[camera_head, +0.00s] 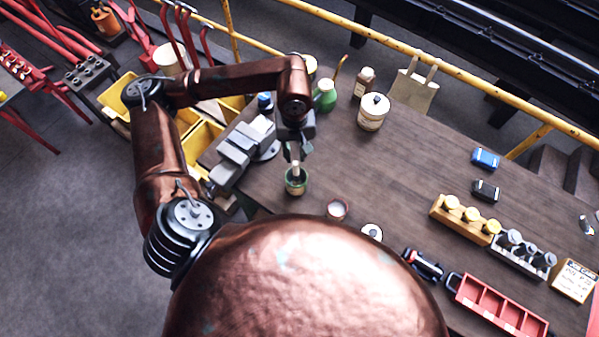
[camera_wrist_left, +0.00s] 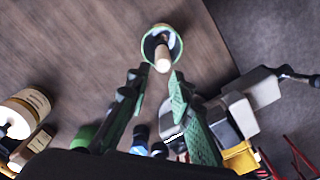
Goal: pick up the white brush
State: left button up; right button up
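A brush with a pale handle (camera_wrist_left: 162,60) stands in a green-rimmed cup (camera_wrist_left: 148,47) in the left wrist view. In the camera_head view the cup (camera_head: 296,187) stands on the dark wooden table (camera_head: 400,165), and the brush (camera_head: 296,172) rises from it. My left gripper (camera_head: 298,154) is above the cup. Its two green fingers (camera_wrist_left: 158,75) are apart, with the handle's end just beyond and between their tips. I cannot tell if they touch it. The brush's lower part is hidden in the cup. My right gripper is not in view.
A grey vise (camera_head: 240,150) stands left of the cup. A green bottle (camera_head: 326,95) and a white lidded jar (camera_head: 373,111) stand behind it. A small round tin (camera_head: 337,210) is at the front right. The table's middle is clear.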

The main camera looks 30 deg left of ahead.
aim_at(296, 174)
pick_arm(q)
jog(key=f, duration=0.3)
jog(key=f+p, duration=0.1)
jog(key=f, duration=0.1)
jog(key=shift+s+d, duration=0.15)
jog(key=shift+s, duration=0.1)
jog(key=shift+w+f, duration=0.15)
jog(key=shift+f, duration=0.15)
jog(key=f+p, duration=0.1)
jog(key=f, duration=0.1)
jog(key=s+f, duration=0.1)
jog(key=f, duration=0.1)
jog(key=shift+d+f+p, duration=0.2)
jog(key=shift+f+p, duration=0.2)
jog(key=shift+w+f, duration=0.1)
jog(key=shift+f, duration=0.1)
jog(key=shift+c, duration=0.5)
grip_shut()
